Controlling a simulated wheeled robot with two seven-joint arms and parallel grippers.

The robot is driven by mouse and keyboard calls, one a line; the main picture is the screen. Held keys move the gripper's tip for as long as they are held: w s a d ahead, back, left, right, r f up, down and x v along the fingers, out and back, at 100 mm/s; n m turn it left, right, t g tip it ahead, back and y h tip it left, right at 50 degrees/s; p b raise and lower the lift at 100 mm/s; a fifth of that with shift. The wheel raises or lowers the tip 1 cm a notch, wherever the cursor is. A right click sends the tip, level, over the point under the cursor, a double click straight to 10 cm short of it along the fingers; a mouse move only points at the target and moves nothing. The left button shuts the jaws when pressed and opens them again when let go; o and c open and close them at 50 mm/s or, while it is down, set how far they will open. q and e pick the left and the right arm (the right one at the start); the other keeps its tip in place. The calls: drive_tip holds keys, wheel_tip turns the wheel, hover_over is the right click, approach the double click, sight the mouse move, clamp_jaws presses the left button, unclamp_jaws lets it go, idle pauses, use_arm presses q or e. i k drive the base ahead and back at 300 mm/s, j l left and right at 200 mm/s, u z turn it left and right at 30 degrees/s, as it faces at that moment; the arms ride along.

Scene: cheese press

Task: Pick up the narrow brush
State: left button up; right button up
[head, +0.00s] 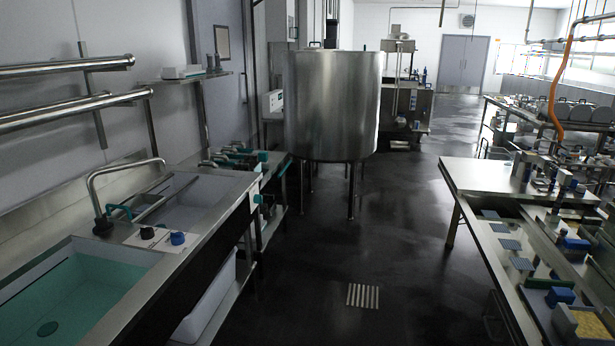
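I cannot make out a narrow brush for certain in the head view. Several small teal and dark items (238,154) lie on the counter beyond the sinks, too small to tell apart. Small blue and dark items also stand on the right-hand table (475,190). Neither of my grippers shows in the head view.
On the left is a steel sink counter (203,250) with a teal-bottomed basin (60,300) and a curved tap (95,195). A large steel vat (333,105) stands on legs ahead. The dark floor (390,255) between counter and table is clear, with a drain grate (363,296).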

sight(263, 156)
drive_tip(key=i, duration=4.5)
